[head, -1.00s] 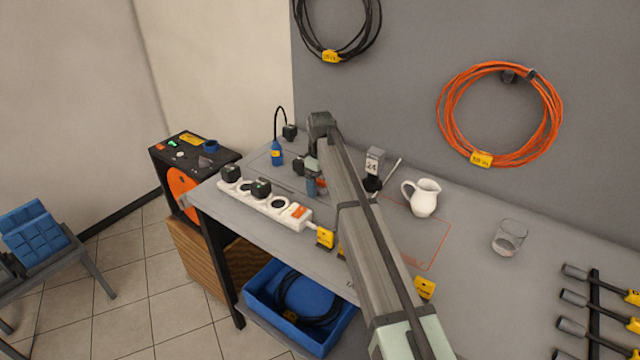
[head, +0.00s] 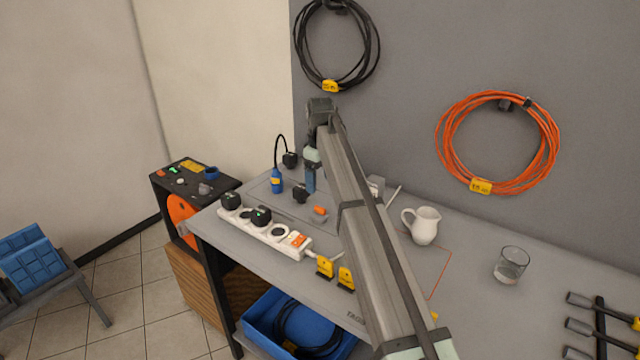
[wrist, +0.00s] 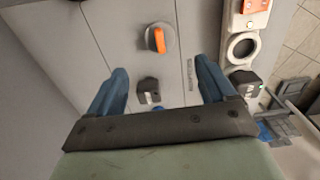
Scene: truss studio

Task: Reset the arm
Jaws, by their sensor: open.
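My gripper (head: 311,185) is at the end of my arm, over the back left part of the grey workbench (head: 405,275). In the wrist view its two blue fingers stand wide apart (wrist: 160,68), with nothing held between them. A small black plug (head: 300,193) is on the bench below the gripper; in the wrist view it shows between the fingers (wrist: 148,91). A grey piece with an orange part (head: 320,212) is close by, and it also shows in the wrist view (wrist: 158,39). My arm hides part of the bench.
A white power strip (head: 285,240) with black plugs lies along the bench's left edge. A blue bottle-shaped connector (head: 276,182) stands behind it. A white jug (head: 424,226) and a glass (head: 511,265) stand right of my arm. A blue crate (head: 262,318) is under the bench.

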